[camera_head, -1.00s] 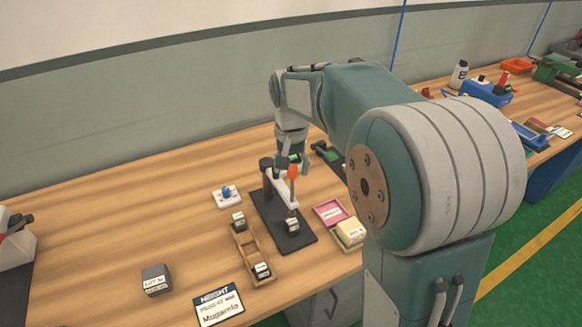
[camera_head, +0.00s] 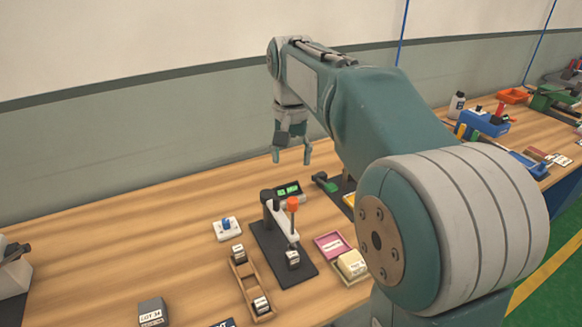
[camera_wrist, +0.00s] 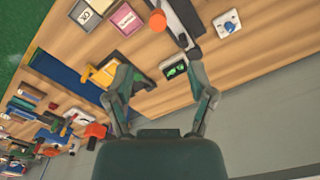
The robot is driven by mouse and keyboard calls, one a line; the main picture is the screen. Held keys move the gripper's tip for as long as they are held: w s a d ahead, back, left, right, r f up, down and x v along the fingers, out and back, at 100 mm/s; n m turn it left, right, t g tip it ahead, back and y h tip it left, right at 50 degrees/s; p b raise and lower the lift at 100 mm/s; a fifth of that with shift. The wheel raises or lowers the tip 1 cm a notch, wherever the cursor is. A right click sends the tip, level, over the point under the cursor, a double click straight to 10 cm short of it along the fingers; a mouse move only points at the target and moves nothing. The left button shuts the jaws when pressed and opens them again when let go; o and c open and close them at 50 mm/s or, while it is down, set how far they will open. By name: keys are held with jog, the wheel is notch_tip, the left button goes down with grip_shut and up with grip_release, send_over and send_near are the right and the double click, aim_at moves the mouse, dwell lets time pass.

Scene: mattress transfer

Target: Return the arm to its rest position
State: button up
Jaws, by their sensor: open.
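My gripper (camera_head: 292,150) is raised above the back of the wooden workbench in the head view. Its two fingers are spread with nothing between them. In the wrist view my gripper (camera_wrist: 162,92) also shows open and empty. Below it stands a press-like device with an orange knob (camera_head: 292,203), a green-lit display (camera_head: 288,189) and a dark base plate (camera_head: 300,268). The gripper is clear of this device. The display also shows in the wrist view (camera_wrist: 175,71), beyond the fingers.
On the bench (camera_head: 110,245) lie a wooden tray (camera_head: 244,285) with small blocks, a white plate with a blue knob (camera_head: 226,228), a pink tray (camera_head: 330,244), a cream block (camera_head: 351,264) and a dark labelled block (camera_head: 152,312). A wall stands behind. Free air surrounds the gripper.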

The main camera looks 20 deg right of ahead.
jog(key=s+f+n+t, duration=0.2)
jog(key=s+f, duration=0.1)
jog(key=s, duration=0.8)
jog(key=s+f+n+t, duration=0.2)
jog(key=s+f+t, duration=0.1)
jog(key=s, duration=0.9)
jog(key=shift+f+t, duration=0.3)
jog(key=shift+f, duration=0.35)
